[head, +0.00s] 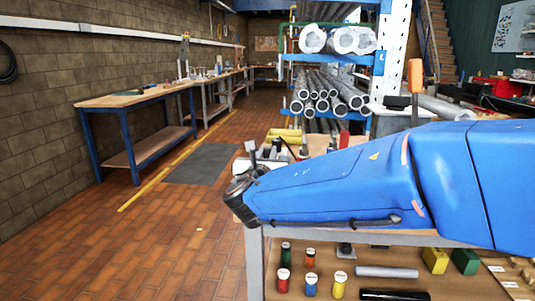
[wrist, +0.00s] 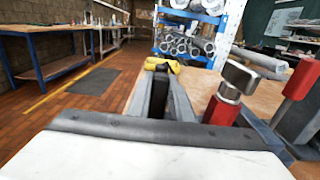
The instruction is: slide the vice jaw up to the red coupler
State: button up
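A second red block (wrist: 302,78) rises at the right edge above grey metal parts (wrist: 296,120); I cannot tell whether these belong to the vice jaw. My gripper (wrist: 160,92) shows as grey and dark bars reaching forward from the white and black body at the bottom. It is left of the red coupler and apart from it in the picture. Its finger gap is unclear. In the head view, my blue arm hides most of the bench top.
A yellow piece (wrist: 164,65) lies beyond the bars in the wrist view. In the head view, coloured cans (head: 311,285) stand on the shelf below the bench. A pipe rack (head: 330,95) stands behind. Open brick floor (head: 130,240) lies to the left, by a blue-legged workbench (head: 125,101).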

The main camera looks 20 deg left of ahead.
jog(key=shift+w+d, duration=0.2)
jog(key=shift+d, duration=0.6)
jog(key=shift+w+d, duration=0.2)
jog(key=shift+d, duration=0.65)
jog(key=shift+w+d, duration=0.2)
jog(key=shift+d, duration=0.6)
jog(key=o, duration=1)
jog(key=shift+d, duration=0.15)
jog(key=shift+c, duration=0.2)
jog(key=v, duration=1.7)
jog(key=shift+s, duration=0.2)
jog(key=shift+f, duration=0.1)
